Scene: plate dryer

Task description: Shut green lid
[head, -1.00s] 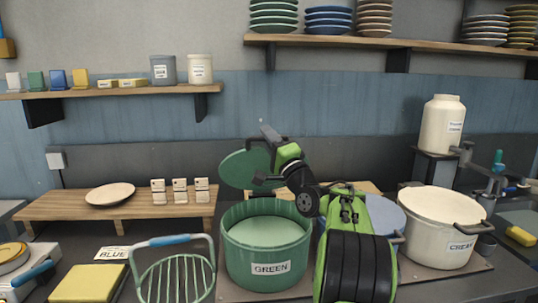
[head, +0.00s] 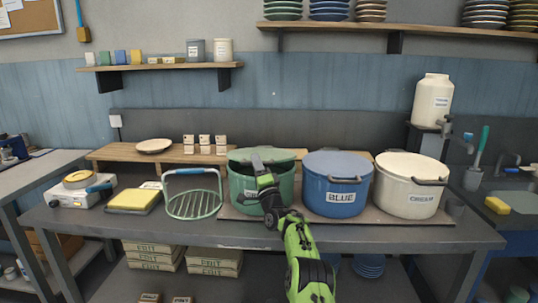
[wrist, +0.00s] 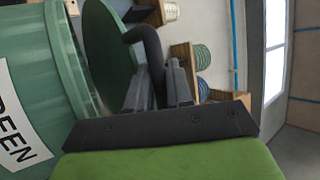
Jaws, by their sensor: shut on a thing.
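The green pot (head: 246,196) stands on the counter, left of the blue pot. Its green lid (head: 240,155) lies low over the pot's mouth and looks tilted. In the wrist view the lid (wrist: 104,40) is at an angle to the pot's rim, with a gap at one side. The green pot's wall and label (wrist: 32,75) show at the left there. My gripper (wrist: 160,82) is shut on the lid's dark curved handle (wrist: 150,45). In the head view my gripper (head: 258,165) is at the lid's front and hides part of the pot and its label.
The blue pot (head: 336,183) and cream pot (head: 408,188) stand close at the right, both covered. A wire rack (head: 194,203), a yellow sponge-like block (head: 133,199) and a scale (head: 80,195) are at the left. A low wooden shelf (head: 120,153) runs behind.

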